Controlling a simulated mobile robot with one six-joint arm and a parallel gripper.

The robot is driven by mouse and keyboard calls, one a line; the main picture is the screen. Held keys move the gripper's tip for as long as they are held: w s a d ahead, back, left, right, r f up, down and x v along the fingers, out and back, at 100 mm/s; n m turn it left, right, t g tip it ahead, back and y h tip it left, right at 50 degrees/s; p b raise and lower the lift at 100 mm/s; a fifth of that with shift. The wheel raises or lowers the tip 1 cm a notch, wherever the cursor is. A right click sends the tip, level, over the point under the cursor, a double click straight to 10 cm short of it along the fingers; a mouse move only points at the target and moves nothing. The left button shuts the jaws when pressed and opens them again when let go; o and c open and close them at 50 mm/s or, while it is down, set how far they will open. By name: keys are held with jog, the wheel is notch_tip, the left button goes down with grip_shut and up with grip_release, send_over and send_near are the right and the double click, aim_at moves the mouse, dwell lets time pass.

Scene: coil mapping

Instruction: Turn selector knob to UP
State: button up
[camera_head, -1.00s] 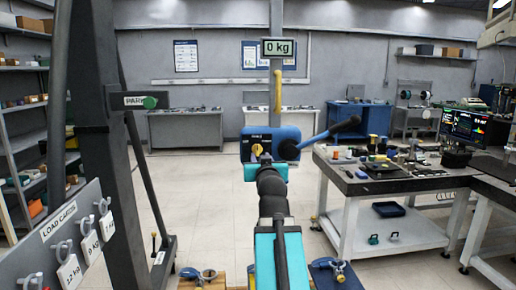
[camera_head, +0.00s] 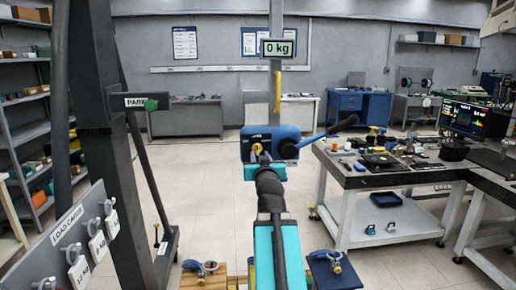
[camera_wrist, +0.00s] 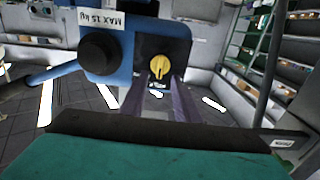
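A blue hoist body (camera_head: 283,134) with a dark lever hangs in the middle of the head view. Its yellow selector knob (camera_head: 256,149) sits on the dark front face, and my gripper (camera_head: 263,161) is just in front of and below it. In the wrist view the yellow knob (camera_wrist: 159,67) shows a dark slot, tilted a little from vertical. My two fingers (camera_wrist: 160,88) reach up toward it, spread apart on either side just below the knob. They are open and hold nothing. The small marking under the knob is too blurred to read.
A round black part (camera_wrist: 99,54) sits beside the knob. A "0 kg" display (camera_head: 278,48) is above the hoist. A dark post (camera_head: 115,150) and load-card board (camera_head: 60,250) stand at left, a cluttered bench (camera_head: 350,180) at right.

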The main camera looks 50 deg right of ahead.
aim_at(258, 149)
jog(key=shift+w+d+r+p, duration=0.2)
jog(key=shift+w+d+p, duration=0.25)
jog(key=shift+p, duration=0.9)
jog(key=w+d+p, duration=0.1)
jog(key=p, duration=0.3)
jog(key=shift+w, duration=0.1)
jog(key=shift+f+p+x, duration=0.2)
jog(key=shift+p+x, duration=0.15)
jog(key=shift+x, duration=0.95)
grip_shut()
